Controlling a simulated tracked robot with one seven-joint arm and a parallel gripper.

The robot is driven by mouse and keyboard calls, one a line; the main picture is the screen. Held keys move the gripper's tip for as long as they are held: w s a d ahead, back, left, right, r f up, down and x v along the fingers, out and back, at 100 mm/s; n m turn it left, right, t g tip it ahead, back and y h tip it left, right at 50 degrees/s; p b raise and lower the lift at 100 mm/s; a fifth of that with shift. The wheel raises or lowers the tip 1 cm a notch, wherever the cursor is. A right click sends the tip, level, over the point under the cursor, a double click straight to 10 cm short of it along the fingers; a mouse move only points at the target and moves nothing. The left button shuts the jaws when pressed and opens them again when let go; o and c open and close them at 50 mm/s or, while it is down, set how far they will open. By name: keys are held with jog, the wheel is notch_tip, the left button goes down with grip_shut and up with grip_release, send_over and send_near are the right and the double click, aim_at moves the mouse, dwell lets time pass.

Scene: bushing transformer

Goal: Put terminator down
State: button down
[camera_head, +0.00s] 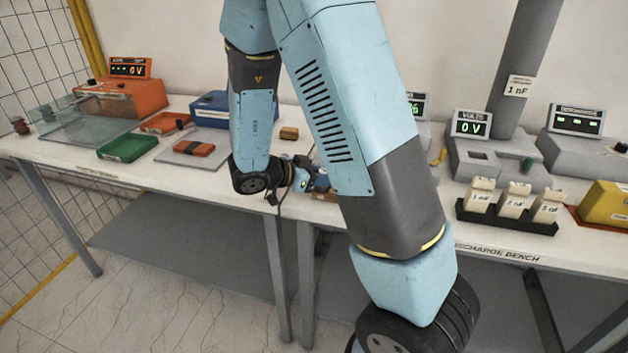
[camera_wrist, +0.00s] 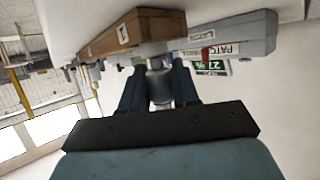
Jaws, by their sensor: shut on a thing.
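My gripper (camera_wrist: 160,92) is shut on a grey, rounded piece, which I take to be the terminator (camera_wrist: 160,84). The piece sits between the two dark blue fingers in the wrist view. Its far end meets or overlaps a brown wooden block with a pale label (camera_wrist: 128,34); I cannot tell whether they touch. In the head view my gripper (camera_head: 320,181) is low over the bench, partly behind my own arm. The held piece cannot be made out there.
A grey unit (camera_wrist: 240,34) with a green display stands beside the wooden block. My arm hides the bench's middle.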

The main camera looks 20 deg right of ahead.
jog(key=shift+f, duration=0.25)
jog(key=c, duration=0.8)
grip_release()
jog(key=shift+f, duration=0.1)
